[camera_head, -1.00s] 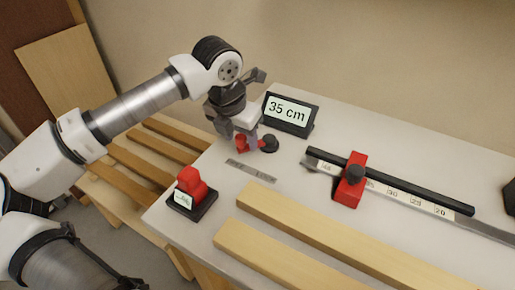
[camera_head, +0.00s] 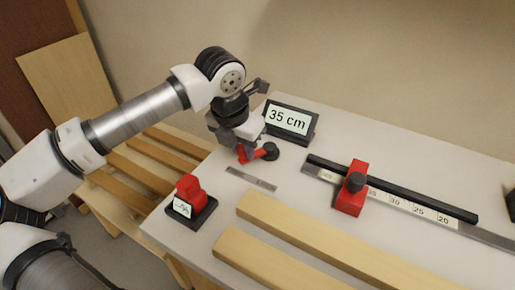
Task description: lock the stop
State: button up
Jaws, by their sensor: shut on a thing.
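The stop is a red block (camera_head: 349,200) with a black knob (camera_head: 355,182) on top, sitting across the dark rail (camera_head: 415,198) and its scale strip. A small red lever-like piece (camera_head: 262,154) lies at the left part of the bench, its right end against a round black knob (camera_head: 270,150). My gripper (camera_head: 241,153) is at the left end of this red piece and shut on it; the fingers hide part of it. A display (camera_head: 288,120) behind reads "35 cm".
A red object on a black base (camera_head: 205,213) with a small white label stands at the bench's left edge. A flat metal strip (camera_head: 251,179) lies in front of my gripper. Two wooden boards (camera_head: 320,235) lie along the front.

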jog(key=shift+s+d, duration=0.3)
jog(key=shift+s, duration=0.2)
jog(key=shift+s+d+b, duration=0.65)
jog(key=shift+s+d, duration=0.1)
jog(key=shift+d, duration=0.1)
jog(key=shift+s+d+b, duration=0.45)
jog(key=shift+d, duration=0.35)
